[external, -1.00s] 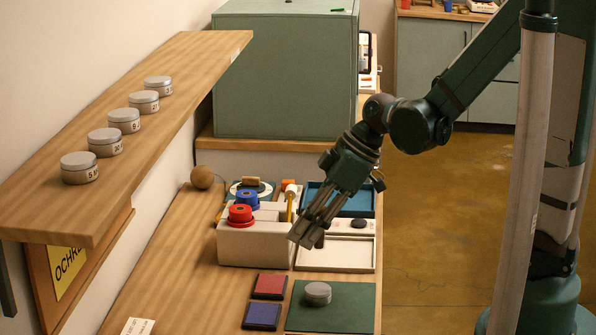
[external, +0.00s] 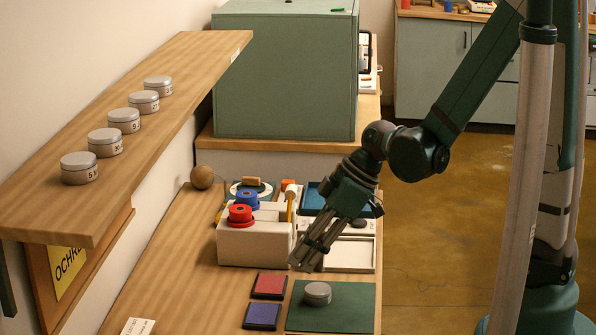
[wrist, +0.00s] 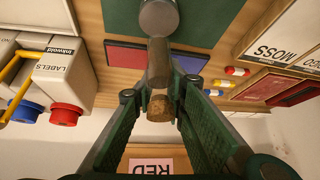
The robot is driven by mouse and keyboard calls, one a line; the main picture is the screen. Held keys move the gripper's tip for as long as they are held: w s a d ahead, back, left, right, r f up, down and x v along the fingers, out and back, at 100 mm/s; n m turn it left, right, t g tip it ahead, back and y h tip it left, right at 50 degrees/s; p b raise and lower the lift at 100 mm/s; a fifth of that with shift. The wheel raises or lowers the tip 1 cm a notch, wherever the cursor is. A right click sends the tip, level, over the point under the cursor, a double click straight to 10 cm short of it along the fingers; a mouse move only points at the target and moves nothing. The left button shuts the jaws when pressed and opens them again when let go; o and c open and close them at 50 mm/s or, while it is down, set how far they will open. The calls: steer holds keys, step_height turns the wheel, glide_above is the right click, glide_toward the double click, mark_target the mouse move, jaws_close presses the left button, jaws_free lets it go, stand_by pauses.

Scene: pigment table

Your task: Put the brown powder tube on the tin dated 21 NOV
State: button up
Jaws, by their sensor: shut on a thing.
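My gripper (external: 306,260) is shut on the brown powder tube (wrist: 159,64), its fingers on either side of it in the wrist view. The tube has a cork-like end (wrist: 160,110) towards the wrist camera. In the external view it is mostly hidden by the fingers. A grey lidded tin (external: 317,291) stands on the green mat (external: 350,314), below and a little right of my gripper. It also shows beyond the tube's far end in the wrist view (wrist: 158,18). I cannot read a date on it. Several similar labelled tins (external: 123,120) stand on the wall shelf; 21 NOV is not clearly legible.
A red pad (external: 269,286) and a blue pad (external: 262,316) lie left of the mat. A white box with tape rolls (external: 255,242) and a white tray (external: 349,255) stand behind. Small coloured tubes (wrist: 236,71) lie near boxes marked MOSS (wrist: 276,42).

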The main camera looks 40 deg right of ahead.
stand_by(0.3)
steer(key=shift+f+b, duration=0.65)
steer(key=shift+f, duration=1.45)
steer(key=shift+f, duration=0.15)
steer(key=o, duration=0.9)
steer(key=shift+r, duration=0.3)
steer(key=shift+p+v, duration=1.65)
steer(key=shift+v, duration=4.25)
steer(key=shift+d, duration=0.1)
